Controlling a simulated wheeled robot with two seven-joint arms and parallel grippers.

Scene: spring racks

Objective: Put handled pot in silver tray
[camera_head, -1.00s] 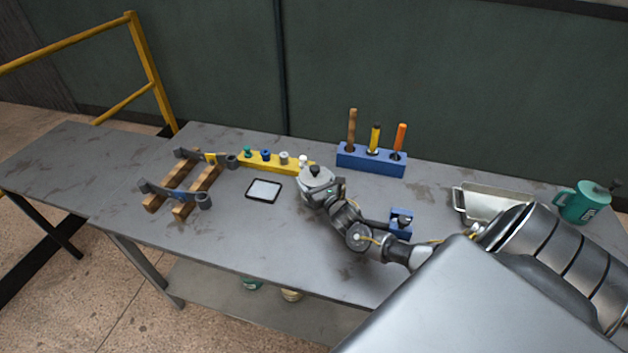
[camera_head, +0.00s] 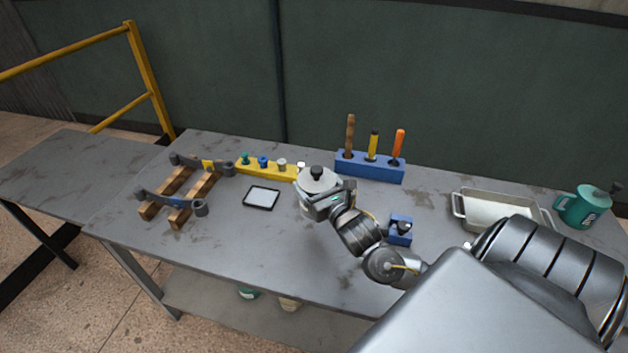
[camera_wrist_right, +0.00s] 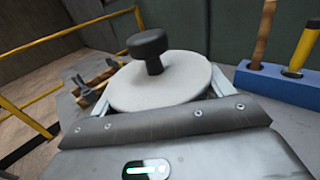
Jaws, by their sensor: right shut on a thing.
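The handled pot (camera_head: 317,182) is grey and round, with a pale lid and a black knob. My right gripper (camera_head: 326,203) is shut on it, left of the table's middle, and the pot looks upright. In the right wrist view the pot's lid (camera_wrist_right: 160,82) and knob fill the space between my gripper's fingers (camera_wrist_right: 160,105). The pot's handle and lower part are hidden. The silver tray (camera_head: 497,210), a shallow rectangle with end handles, lies to the right, well apart from the pot, and looks empty. My left gripper is not in view.
A blue rack (camera_head: 369,167) with upright tools stands behind the pot. A yellow rack (camera_head: 268,172), a dark tablet (camera_head: 262,197) and a wooden rack (camera_head: 180,198) are to the left. A small blue block (camera_head: 400,230) lies between pot and tray. A teal jug (camera_head: 582,206) stands right of the tray.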

